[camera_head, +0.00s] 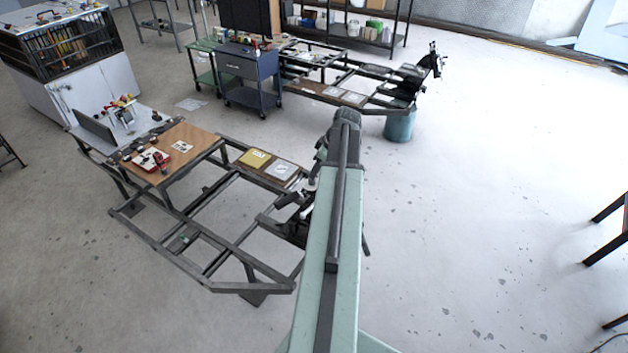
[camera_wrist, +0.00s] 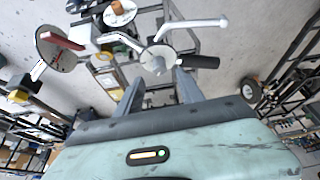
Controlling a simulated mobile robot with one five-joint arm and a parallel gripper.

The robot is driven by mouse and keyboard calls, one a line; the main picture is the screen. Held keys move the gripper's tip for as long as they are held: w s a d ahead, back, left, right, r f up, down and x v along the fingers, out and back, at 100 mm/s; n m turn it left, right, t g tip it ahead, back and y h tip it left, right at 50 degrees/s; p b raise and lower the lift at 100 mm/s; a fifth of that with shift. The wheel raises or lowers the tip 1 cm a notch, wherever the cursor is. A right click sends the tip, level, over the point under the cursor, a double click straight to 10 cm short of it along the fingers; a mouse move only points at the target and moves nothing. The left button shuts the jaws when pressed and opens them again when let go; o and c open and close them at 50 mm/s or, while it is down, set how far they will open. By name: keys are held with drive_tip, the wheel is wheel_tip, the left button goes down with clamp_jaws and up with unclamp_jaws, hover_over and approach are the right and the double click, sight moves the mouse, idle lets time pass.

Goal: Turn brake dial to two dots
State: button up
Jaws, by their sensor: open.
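In the wrist view my gripper (camera_wrist: 155,92) is open, its two grey fingers apart and pointing up the picture. Just beyond the fingertips is a round metal hub (camera_wrist: 157,62) with a black-handled crank (camera_wrist: 198,62) to its right. It appears between the fingers, but I cannot tell if they touch it. At upper left is a round grey disc (camera_wrist: 50,55) with a dark red bar (camera_wrist: 62,40). A pale disc with a brown knob (camera_wrist: 120,8) shows at the top. I cannot tell which part is the brake dial, and no dots are readable. In the head view my arm hides the gripper.
A white bent lever (camera_wrist: 190,24) rises above the hub. In the head view a dark metal frame (camera_head: 240,287) with a wooden board (camera_head: 190,137) stands left of my arm. A blue drawer cart (camera_head: 247,68) stands behind. The floor at right is mostly clear.

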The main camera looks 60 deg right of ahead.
drive_tip(key=b+x, duration=0.4)
drive_tip(key=x, duration=0.1)
drive_tip(key=shift+f, duration=0.4)
drive_tip(key=shift+r, duration=0.15)
drive_tip(key=shift+c, duration=0.4)
